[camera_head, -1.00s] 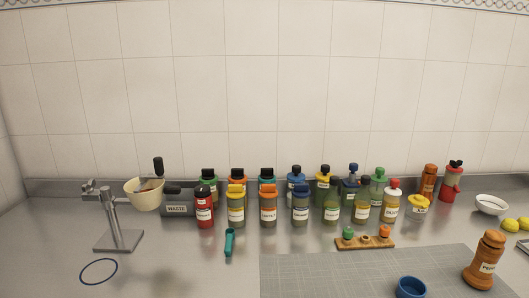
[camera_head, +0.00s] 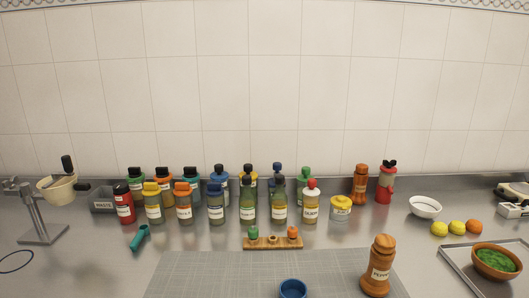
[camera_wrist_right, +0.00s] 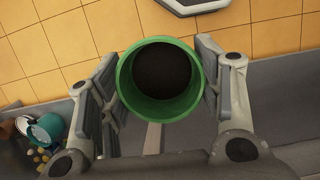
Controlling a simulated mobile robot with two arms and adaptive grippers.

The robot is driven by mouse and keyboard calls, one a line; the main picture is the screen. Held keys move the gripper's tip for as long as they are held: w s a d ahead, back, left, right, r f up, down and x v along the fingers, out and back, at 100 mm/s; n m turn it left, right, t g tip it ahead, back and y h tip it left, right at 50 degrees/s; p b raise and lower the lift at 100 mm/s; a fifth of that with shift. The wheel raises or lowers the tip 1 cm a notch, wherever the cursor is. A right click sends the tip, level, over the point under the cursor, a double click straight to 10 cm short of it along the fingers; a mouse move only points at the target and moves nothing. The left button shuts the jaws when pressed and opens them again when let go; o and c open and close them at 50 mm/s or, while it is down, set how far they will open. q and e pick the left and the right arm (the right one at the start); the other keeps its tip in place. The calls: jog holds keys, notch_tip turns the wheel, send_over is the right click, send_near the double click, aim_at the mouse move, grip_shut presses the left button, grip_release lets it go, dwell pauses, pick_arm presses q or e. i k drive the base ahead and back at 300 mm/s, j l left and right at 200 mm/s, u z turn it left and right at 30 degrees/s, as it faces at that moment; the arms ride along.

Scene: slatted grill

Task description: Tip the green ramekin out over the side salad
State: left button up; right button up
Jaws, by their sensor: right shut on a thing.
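The green ramekin (camera_wrist_right: 165,110) is between the two fingers of my right gripper (camera_wrist_right: 157,72) in the right wrist view. My right gripper is shut on it. I look into its round mouth and see a dark brown-black filling (camera_wrist_right: 168,72). The side salad (camera_head: 496,261), chopped green leaves in a wooden bowl (camera_head: 496,275), stands on a grey tray (camera_head: 460,262) at the right of the head view. Neither gripper shows in the head view, so the ramekin's place relative to the salad cannot be told.
A pepper mill (camera_head: 378,268) stands on the grey mat (camera_head: 220,275) beside a blue cup (camera_head: 293,289). Lemons (camera_head: 448,228), an orange (camera_head: 474,226) and a white bowl (camera_head: 425,207) lie behind the tray. Several labelled bottles (camera_head: 216,205) line the back.

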aim_at(495, 262)
jog(key=l, duration=2.1)
